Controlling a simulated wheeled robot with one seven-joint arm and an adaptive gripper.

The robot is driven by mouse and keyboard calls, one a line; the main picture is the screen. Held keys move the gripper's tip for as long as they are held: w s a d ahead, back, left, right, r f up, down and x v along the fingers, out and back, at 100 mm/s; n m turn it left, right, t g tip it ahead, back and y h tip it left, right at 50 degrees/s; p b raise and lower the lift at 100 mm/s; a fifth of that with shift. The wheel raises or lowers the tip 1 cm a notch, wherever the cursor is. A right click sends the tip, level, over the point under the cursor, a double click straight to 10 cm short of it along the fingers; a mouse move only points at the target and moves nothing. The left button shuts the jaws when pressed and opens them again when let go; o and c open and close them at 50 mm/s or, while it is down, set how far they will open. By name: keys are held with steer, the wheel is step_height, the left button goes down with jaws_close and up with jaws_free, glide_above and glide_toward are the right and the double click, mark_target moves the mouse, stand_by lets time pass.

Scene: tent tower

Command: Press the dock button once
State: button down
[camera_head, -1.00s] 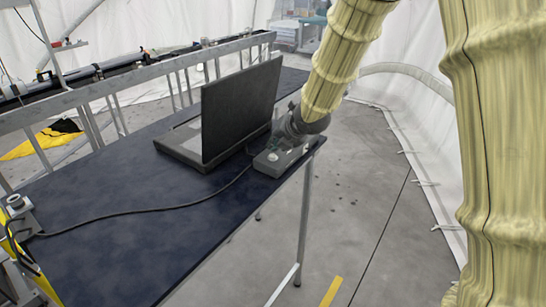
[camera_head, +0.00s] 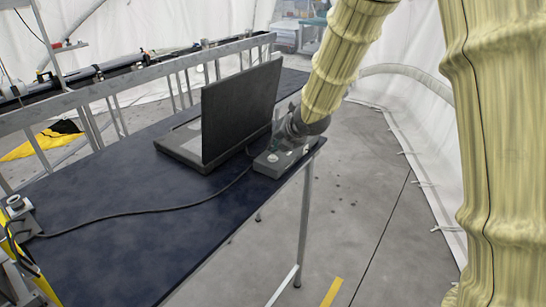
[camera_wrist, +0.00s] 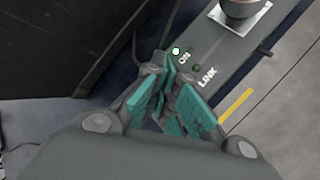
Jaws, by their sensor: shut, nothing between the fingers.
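The dock is a flat grey box (camera_head: 268,165) on the near right edge of the dark table, beside the laptop. In the wrist view the dock (camera_wrist: 230,48) carries the labels "ON" and "LINK", a lit green light (camera_wrist: 176,51) and a round silver-topped part (camera_wrist: 240,8), likely the button, cut by the top edge. My gripper (camera_wrist: 172,72) is shut and empty, its teal-padded fingers over the dock's end near the green light, apart from the round part. In the head view my gripper (camera_head: 282,124) is above the dock, partly hidden; contact cannot be told.
An open black laptop (camera_head: 240,112) stands close to the left of the dock. A black cable (camera_head: 150,211) runs from the dock across the table (camera_head: 120,255) to a small device (camera_head: 18,207) at the left. The table's front half and the floor to the right are clear.

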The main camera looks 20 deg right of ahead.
mark_target(276, 156)
steer(key=shift+f, duration=0.1)
steer(key=shift+f+b, duration=0.3)
steer(key=shift+f+b, duration=0.4)
steer(key=shift+f, duration=0.1)
stand_by(0.9)
steer(key=shift+r, duration=0.1)
steer(key=shift+r+p, duration=0.75)
steer(key=shift+r, duration=0.1)
steer(key=shift+r+p, duration=2.05)
steer(key=shift+r, duration=0.45)
